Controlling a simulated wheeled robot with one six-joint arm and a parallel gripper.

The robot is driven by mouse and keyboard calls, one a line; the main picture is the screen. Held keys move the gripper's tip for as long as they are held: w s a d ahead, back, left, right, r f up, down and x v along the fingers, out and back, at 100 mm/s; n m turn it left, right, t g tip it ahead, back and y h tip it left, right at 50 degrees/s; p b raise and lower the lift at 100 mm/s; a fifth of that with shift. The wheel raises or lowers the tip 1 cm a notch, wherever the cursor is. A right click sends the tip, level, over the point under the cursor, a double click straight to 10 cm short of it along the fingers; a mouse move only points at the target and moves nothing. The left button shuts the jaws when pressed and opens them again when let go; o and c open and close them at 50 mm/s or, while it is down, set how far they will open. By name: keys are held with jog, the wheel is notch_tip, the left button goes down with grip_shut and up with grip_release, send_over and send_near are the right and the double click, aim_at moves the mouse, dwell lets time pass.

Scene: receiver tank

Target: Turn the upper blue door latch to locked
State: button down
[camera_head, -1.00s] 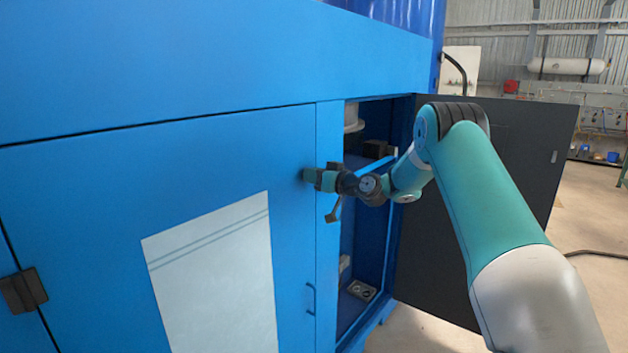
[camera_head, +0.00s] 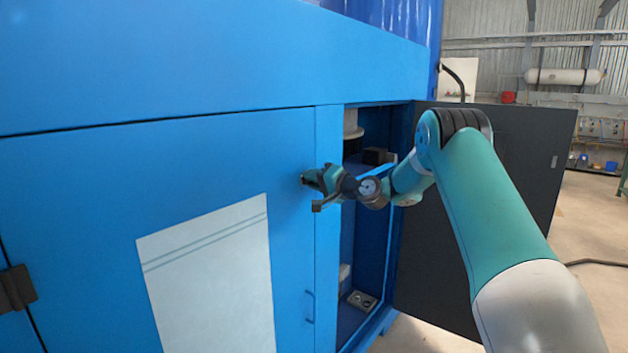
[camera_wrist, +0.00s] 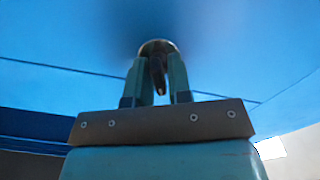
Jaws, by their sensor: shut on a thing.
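The blue door (camera_head: 100,170) stands flat in the cabinet front. Its upper latch (camera_wrist: 158,72) shows in the wrist view as a narrow dark lever below a round base, between my two fingers. My gripper (camera_wrist: 159,85) is shut on this lever. In the head view my gripper (camera_head: 306,180) meets the door near its upper right edge and hides most of the latch. The lever's exact angle to the door cannot be told there.
A small blue pull handle (camera_head: 309,307) sits lower on the door edge. To the right is an open compartment (camera_head: 362,230) with fittings inside, and a dark open door panel (camera_head: 500,180) behind my arm. A dark hinge (camera_head: 17,288) is at far left.

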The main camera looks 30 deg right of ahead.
jog(key=m+p, duration=0.1)
jog(key=m, duration=0.4)
jog(key=shift+f, duration=0.1)
dwell(0.5)
jog(key=c, duration=1.2)
grip_release()
jog(key=shift+d, duration=0.1)
jog(key=b+v, duration=0.6)
jog(key=v, duration=1.1)
jog(key=shift+s, duration=0.15)
